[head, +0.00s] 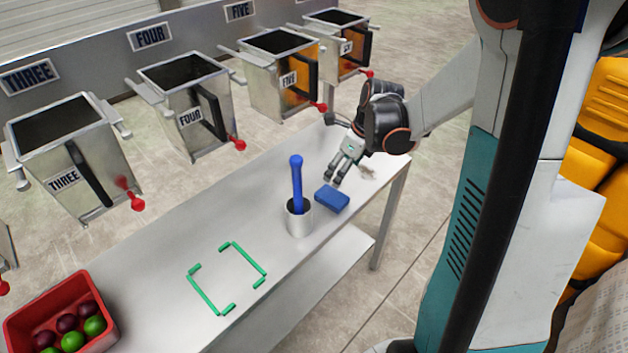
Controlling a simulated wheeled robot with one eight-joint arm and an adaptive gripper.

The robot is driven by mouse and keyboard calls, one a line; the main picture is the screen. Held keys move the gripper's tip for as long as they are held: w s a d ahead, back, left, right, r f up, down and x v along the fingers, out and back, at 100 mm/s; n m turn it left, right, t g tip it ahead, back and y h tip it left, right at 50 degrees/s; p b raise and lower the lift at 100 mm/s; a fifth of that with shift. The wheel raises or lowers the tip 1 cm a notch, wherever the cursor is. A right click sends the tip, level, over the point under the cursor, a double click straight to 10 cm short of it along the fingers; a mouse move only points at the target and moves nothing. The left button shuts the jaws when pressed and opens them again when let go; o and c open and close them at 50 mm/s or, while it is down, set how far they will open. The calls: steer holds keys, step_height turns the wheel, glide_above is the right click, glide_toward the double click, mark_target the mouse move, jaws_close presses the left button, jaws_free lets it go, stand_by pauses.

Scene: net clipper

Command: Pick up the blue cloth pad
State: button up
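The blue cloth pad (332,198) lies flat on the metal table, close to the table's front edge and right of a metal cup. My gripper (333,180) is just above and behind the pad, pointing down toward it. Its two fingers look apart, with nothing visible between them. A small gap shows between the fingertips and the pad, though contact is hard to judge from this angle.
A metal cup (299,219) with an upright blue-handled tool (297,180) stands just left of the pad. Green corner marks (205,289) and a red crate (92,283) of balls lie further left on the table (150,260). Numbered metal bins (190,104) stand behind.

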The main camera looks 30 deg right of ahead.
steer(key=f, duration=0.1)
steer(key=m+b, duration=0.1)
steer(key=b, duration=0.2)
glide_above(333, 196)
steer(key=s, duration=0.2)
steer(key=f, duration=0.8)
steer(key=shift+w+d+f, duration=0.15)
steer(key=shift+w+d, duration=0.05)
steer(key=b+x, duration=0.3)
steer(key=x, duration=0.2)
steer(key=shift+d+f, duration=0.1)
steer(key=c, duration=1)
